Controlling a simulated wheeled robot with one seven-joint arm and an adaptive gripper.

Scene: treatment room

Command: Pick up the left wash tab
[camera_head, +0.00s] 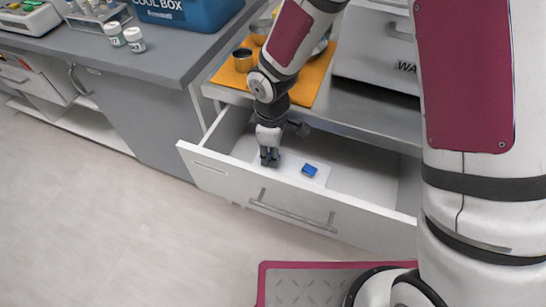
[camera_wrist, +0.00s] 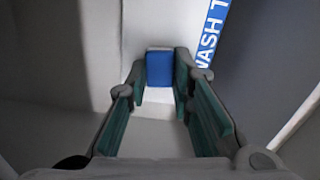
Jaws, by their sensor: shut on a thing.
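My gripper (camera_head: 269,160) reaches down into the open drawer, left of its middle. In the wrist view my gripper (camera_wrist: 160,85) is shut on a blue block, the left wash tab (camera_wrist: 159,68), held between the fingertips. The head view does not show this tab clearly, as the fingers hide it. A second blue wash tab (camera_head: 310,170) lies in the drawer to the right of my gripper, apart from it.
The drawer (camera_head: 225,178) stands open, and its front wall is close to my gripper. A blue label strip with white lettering (camera_wrist: 212,32) lies beside the held tab.

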